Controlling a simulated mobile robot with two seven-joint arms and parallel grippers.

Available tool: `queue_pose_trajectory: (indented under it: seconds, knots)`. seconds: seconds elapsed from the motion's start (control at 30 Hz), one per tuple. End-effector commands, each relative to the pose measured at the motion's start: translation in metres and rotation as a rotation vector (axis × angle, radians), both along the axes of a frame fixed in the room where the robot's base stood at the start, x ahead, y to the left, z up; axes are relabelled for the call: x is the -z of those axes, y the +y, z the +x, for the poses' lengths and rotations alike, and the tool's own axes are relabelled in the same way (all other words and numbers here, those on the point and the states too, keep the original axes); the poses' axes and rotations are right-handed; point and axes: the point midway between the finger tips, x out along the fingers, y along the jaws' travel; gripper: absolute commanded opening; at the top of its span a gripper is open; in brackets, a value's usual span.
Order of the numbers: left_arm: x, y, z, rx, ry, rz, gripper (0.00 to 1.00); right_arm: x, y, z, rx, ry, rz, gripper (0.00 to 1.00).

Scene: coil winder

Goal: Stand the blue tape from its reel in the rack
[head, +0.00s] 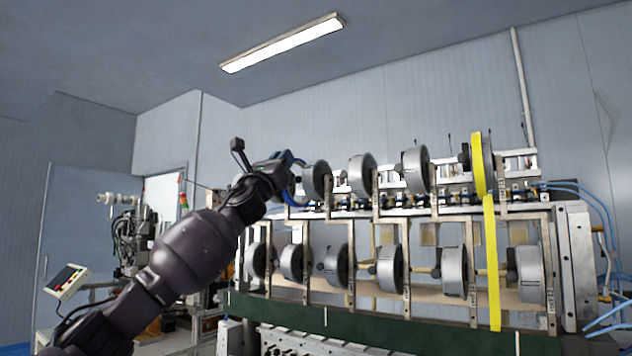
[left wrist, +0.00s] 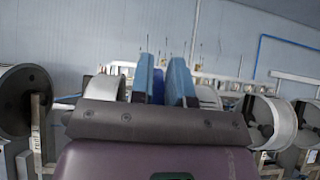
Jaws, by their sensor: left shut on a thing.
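My left gripper (head: 293,163) is at the left end of the machine's upper row of reels, its arm coming in from the lower left. Its light blue fingers (left wrist: 163,82) are shut on the blue tape (left wrist: 158,88), seen edge-on as a darker blue strip between them. In the head view the blue tape (head: 293,192) shows as a blue curve below the fingers, left of a grey reel (head: 316,180). Most of it is hidden by the gripper. I cannot tell whether it still touches its reel. I cannot make out a separate rack. My right gripper is out of view.
The coil winder holds two rows of grey reels; the lower row includes a reel (head: 391,268). A yellow tape (head: 478,165) sits at the upper right, with a yellow strip (head: 492,265) hanging down. Upright posts stand between reels. A control panel (head: 66,281) is at the left.

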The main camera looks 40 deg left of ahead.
Motion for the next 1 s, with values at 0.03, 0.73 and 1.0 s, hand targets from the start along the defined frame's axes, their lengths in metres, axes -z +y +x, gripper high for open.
queue_pose_trajectory:
  seconds: [0.03, 0.73, 1.0]
  knots:
    - [0.0, 0.0, 0.0, 0.0, 0.0, 0.0, 0.0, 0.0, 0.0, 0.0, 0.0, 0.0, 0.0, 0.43]
    - [0.0, -0.002, -0.022, -0.001, -0.001, 0.001, 0.0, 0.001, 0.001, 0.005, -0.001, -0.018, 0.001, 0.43]
    - [0.001, -0.004, -0.037, -0.001, -0.001, 0.001, 0.0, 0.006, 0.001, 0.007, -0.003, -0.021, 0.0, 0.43]
